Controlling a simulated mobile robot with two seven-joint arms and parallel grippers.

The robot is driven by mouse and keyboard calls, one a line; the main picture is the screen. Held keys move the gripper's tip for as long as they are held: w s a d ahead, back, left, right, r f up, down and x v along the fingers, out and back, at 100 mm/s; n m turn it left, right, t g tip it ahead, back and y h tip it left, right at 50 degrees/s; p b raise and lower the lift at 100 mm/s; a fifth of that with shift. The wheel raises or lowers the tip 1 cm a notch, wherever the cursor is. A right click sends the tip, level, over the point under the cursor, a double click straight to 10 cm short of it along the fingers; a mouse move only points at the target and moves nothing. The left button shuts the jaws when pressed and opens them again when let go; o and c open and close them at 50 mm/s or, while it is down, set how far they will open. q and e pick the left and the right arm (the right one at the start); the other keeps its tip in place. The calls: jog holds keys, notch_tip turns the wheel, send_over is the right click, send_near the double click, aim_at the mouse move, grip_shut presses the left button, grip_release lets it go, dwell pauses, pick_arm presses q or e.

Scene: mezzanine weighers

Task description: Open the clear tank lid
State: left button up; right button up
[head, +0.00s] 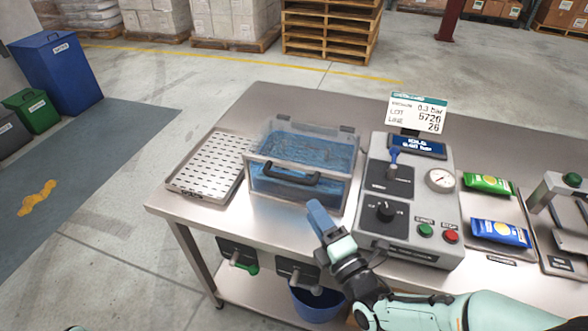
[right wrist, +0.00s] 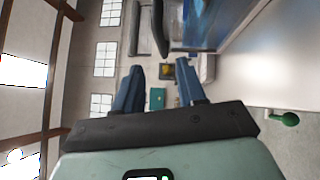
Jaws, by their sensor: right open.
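The clear tank (head: 262,190) stands on the steel table and holds blue liquid. Its clear lid (head: 300,150) lies shut across the top, with hinge-like fittings at the back edge. A black bar handle (head: 290,174) runs along the lid's front. My right gripper (head: 318,212) is in front of the tank's right part, nearer to me than the handle and apart from it. In the right wrist view its two blue fingers (right wrist: 160,80) are spread with nothing between them. A blue part of the tank (right wrist: 203,18) shows at the top there. My left gripper is not seen.
A perforated tray (head: 208,166) lies left of the tank. A grey control box (head: 410,215) with gauge, knob and buttons stands close on its right. Green (head: 487,184) and blue (head: 499,232) packets lie further right. A blue bucket (head: 316,304) is below the table's front edge.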

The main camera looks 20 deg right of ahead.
aim_at(294, 177)
jog(key=p+x, duration=0.1)
jog(key=x, duration=1)
jog(key=shift+p, duration=0.3)
grip_shut()
